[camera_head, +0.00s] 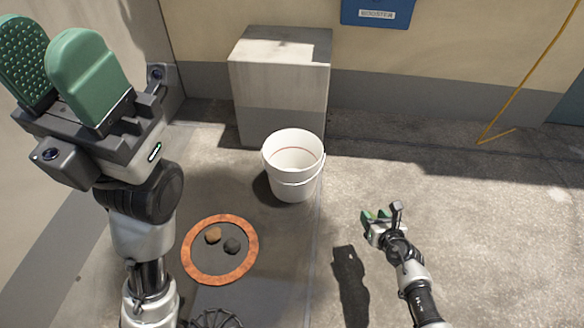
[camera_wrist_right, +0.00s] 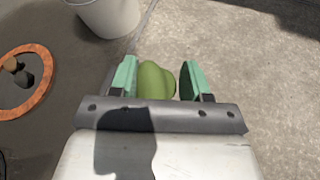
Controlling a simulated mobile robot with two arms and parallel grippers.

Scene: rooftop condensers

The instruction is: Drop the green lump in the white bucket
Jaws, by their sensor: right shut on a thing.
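The green lump (camera_wrist_right: 154,80) sits between the two green finger pads of my right gripper (camera_wrist_right: 162,82) in the right wrist view. That gripper is shut on it. In the head view my right gripper (camera_head: 377,214) is small, at the lower right, to the right of the bucket and nearer to me; the lump is hard to make out there. The white bucket (camera_head: 296,184) stands upright on the floor, its open top facing up. It also shows at the top left of the wrist view (camera_wrist_right: 112,14). My left gripper (camera_head: 50,58) is large at the upper left, its pads apart and empty.
A grey block (camera_head: 281,80) stands behind the bucket against the wall.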

